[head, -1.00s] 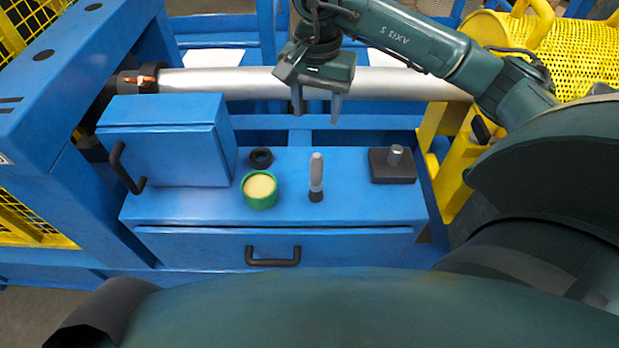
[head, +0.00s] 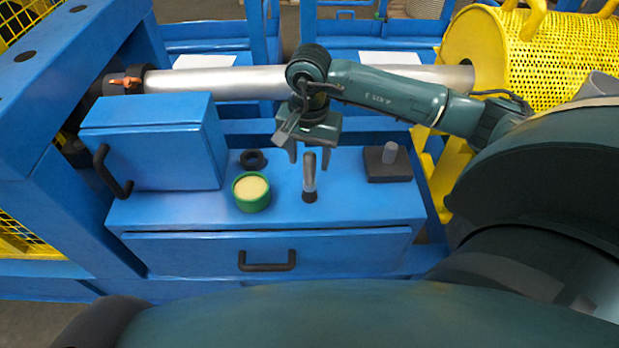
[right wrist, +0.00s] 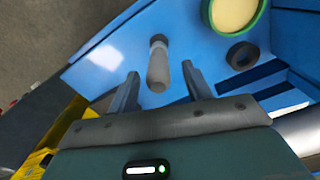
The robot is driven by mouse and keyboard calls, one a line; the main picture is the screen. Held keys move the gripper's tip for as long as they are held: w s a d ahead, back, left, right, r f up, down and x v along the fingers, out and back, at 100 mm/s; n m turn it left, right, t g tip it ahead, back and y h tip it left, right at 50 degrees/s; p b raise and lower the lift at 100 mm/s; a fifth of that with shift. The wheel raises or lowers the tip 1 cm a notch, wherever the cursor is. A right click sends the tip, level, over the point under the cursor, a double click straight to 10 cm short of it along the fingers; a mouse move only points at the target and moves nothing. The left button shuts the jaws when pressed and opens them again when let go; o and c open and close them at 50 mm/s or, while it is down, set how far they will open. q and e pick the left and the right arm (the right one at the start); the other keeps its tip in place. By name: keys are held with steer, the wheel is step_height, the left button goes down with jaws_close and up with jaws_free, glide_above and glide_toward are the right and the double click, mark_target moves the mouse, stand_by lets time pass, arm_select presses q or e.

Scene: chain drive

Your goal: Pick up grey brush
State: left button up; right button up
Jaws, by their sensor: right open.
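The grey brush (head: 310,174) stands upright on the blue cabinet top, its dark bristle end down and its grey handle up. My right gripper (head: 309,158) is open and empty, just above and behind the brush in the head view. In the right wrist view the brush (right wrist: 157,68) shows beyond and between the open fingers of the right gripper (right wrist: 160,88). The fingers do not appear to touch it. My left gripper is not in view.
A green tin of pale paste (head: 251,192) and a black ring (head: 253,159) stand left of the brush. A dark block with a grey pin (head: 388,165) is at right. A blue box (head: 155,145) stands at left; a metal shaft (head: 215,83) runs behind.

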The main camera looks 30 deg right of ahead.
mark_target(310, 177)
step_height(310, 177, down, 3)
steer(key=shift+f, duration=0.15)
steer(key=c, duration=1.1)
